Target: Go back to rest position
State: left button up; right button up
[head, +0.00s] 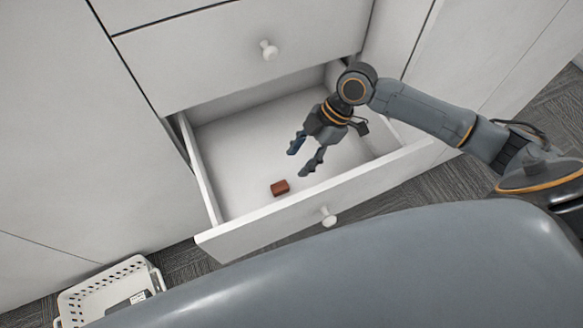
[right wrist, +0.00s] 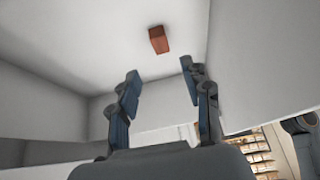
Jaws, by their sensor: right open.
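My right gripper (head: 305,160) is open and empty above the inside of a pulled-out white drawer (head: 320,197). Its two fingers also show spread apart in the right wrist view (right wrist: 162,88). A small reddish-brown block (head: 280,187) lies on the drawer floor near the front panel, below and left of the fingertips in the head view. The block also shows beyond the fingertips in the right wrist view (right wrist: 158,40), apart from them. My left gripper does not show in either view.
A closed drawer with a round knob (head: 268,50) is above the open one. The open drawer's front has a knob (head: 328,216). A white perforated basket (head: 105,285) with a dark item stands on the grey carpet at lower left. Cabinet fronts flank the drawer.

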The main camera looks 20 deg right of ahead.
jog(key=shift+v, duration=0.85)
